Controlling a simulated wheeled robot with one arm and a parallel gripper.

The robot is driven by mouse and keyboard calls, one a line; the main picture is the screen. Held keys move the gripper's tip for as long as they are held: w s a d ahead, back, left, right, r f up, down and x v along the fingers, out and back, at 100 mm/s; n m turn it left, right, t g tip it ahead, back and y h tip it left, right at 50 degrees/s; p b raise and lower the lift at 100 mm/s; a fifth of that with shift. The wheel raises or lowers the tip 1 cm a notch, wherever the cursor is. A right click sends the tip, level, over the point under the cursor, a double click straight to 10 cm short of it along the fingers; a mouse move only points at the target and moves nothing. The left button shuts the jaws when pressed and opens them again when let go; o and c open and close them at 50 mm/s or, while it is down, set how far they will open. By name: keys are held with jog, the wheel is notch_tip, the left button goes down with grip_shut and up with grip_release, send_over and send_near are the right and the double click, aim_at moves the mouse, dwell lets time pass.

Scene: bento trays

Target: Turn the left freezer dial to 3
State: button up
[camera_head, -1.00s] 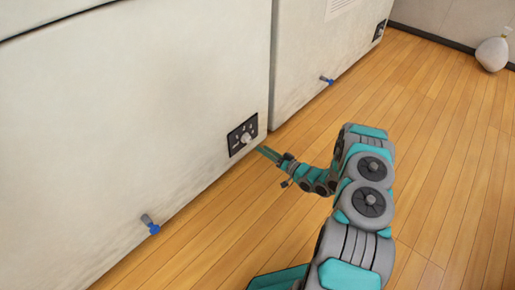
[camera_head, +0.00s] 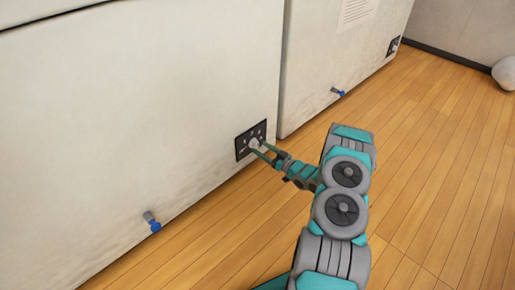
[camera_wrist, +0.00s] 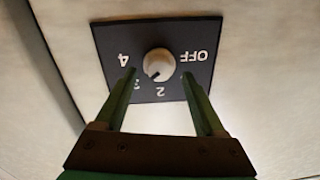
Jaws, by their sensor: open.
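The left freezer (camera_head: 140,110) is the near white cabinet, with a black dial panel (camera_head: 240,147) low at its right end. The white dial knob (camera_head: 254,143) also shows in the wrist view (camera_wrist: 159,63), where the panel's labels appear upside down. A dark mark on the knob points down-left there, toward the 2 and 3 side; the exact number is hard to tell. The left finger partly covers the 3, and the right finger hides the 1. My gripper (camera_wrist: 159,73) is open, its fingertips either side of the knob with gaps visible.
A second white freezer (camera_head: 330,60) stands to the right, with its own dial panel (camera_head: 393,46). Blue-tipped taps (camera_head: 152,222) (camera_head: 338,92) stick out low on both cabinets. A pale rounded object (camera_head: 505,73) sits at the far right. The wooden floor is clear.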

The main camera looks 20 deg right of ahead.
jog(key=shift+x, duration=1.15)
grip_shut()
